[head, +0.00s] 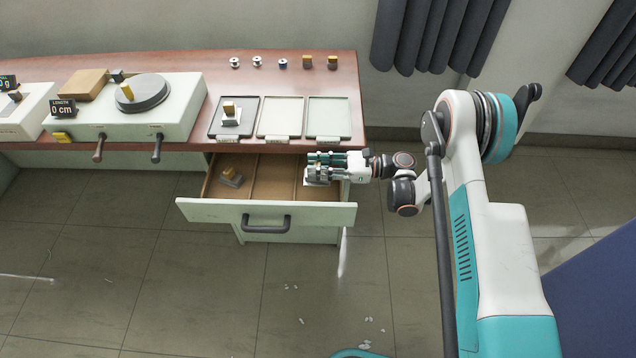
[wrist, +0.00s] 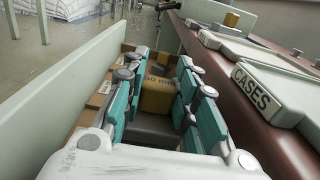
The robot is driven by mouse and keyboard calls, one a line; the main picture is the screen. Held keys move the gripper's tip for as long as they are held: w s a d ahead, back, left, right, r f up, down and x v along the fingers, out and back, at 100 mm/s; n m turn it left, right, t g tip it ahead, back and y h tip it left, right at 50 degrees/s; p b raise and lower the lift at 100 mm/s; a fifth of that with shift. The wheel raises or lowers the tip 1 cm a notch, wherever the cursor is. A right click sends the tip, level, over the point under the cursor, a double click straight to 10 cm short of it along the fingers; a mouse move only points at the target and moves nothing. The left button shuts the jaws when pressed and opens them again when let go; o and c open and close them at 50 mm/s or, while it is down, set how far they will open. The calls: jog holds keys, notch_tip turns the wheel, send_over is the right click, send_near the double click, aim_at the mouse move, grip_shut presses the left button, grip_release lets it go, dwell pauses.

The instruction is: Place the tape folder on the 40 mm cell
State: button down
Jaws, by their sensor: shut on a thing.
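My gripper (head: 318,167) reaches from the right over the right part of the open drawer (head: 262,211). In the wrist view its teal fingers (wrist: 158,95) are closed around a yellow-brown block on a grey base (wrist: 158,93), which looks like the tape folder. In the head view the fingers hide most of it; a pale grey lower part (head: 315,183) shows beneath them. I cannot tell whether it touches the drawer floor. A similar yellow-and-grey piece (head: 231,177) sits in the left cell. The drawer's middle cell looks empty.
On the desk, a dark tray (head: 215,131) holds a yellow-topped piece; two pale trays (head: 268,133) (head: 330,132) beside it are empty. Several spools stand behind; a turntable machine (head: 185,130) is left.

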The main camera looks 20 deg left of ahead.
jog(key=shift+f+b, duration=1)
jog(key=shift+f, duration=2.15)
jog(key=c, duration=1.3)
grip_release()
jog(key=v, duration=1.2)
jog(key=shift+s, duration=0.1)
